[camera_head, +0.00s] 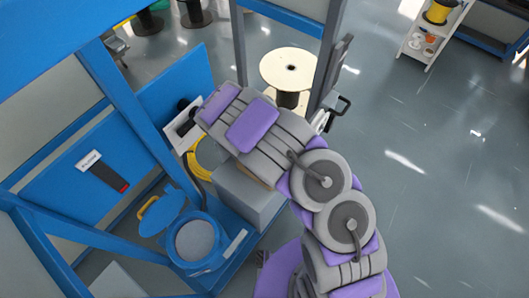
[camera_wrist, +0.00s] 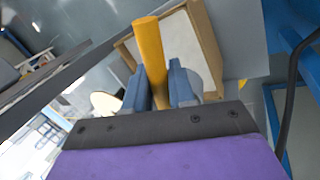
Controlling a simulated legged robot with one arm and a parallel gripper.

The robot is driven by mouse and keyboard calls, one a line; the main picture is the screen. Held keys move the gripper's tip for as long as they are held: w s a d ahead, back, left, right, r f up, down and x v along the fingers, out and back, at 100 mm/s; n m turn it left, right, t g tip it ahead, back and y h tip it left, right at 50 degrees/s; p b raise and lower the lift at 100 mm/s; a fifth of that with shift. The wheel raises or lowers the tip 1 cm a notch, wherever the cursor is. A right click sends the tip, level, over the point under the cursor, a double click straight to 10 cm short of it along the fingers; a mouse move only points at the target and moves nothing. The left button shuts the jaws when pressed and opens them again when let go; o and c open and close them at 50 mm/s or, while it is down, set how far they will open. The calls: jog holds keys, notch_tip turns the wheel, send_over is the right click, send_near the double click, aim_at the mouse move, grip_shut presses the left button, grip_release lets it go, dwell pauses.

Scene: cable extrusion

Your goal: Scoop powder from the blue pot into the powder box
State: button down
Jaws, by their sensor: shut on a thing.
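The blue pot (camera_head: 216,250) stands at the lower left of the head view, filled with grey powder (camera_head: 195,240). Its blue lid (camera_head: 165,213) with a yellow handle is swung open beside it. In the wrist view my gripper (camera_wrist: 158,80), with blue fingers, is shut on a yellow scoop handle (camera_wrist: 148,42). The scoop's bowl is not clearly visible. A tan-walled box (camera_wrist: 207,42) with a pale inside, seemingly the powder box, lies just beyond the fingers. In the head view my arm hides the gripper, the scoop and most of that box.
A grey block-like stand (camera_head: 247,197) is beside the pot, under my arm. Blue frame posts (camera_head: 125,100) rise at the left. A yellow cable coil (camera_head: 208,160) sits behind the stand. A cable spool (camera_head: 288,70) stands farther back.

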jog(key=shift+r+g+y+p, duration=0.45)
jog(key=shift+y+p, duration=0.15)
jog(key=shift+p, duration=1.2)
jog(key=shift+f, duration=0.1)
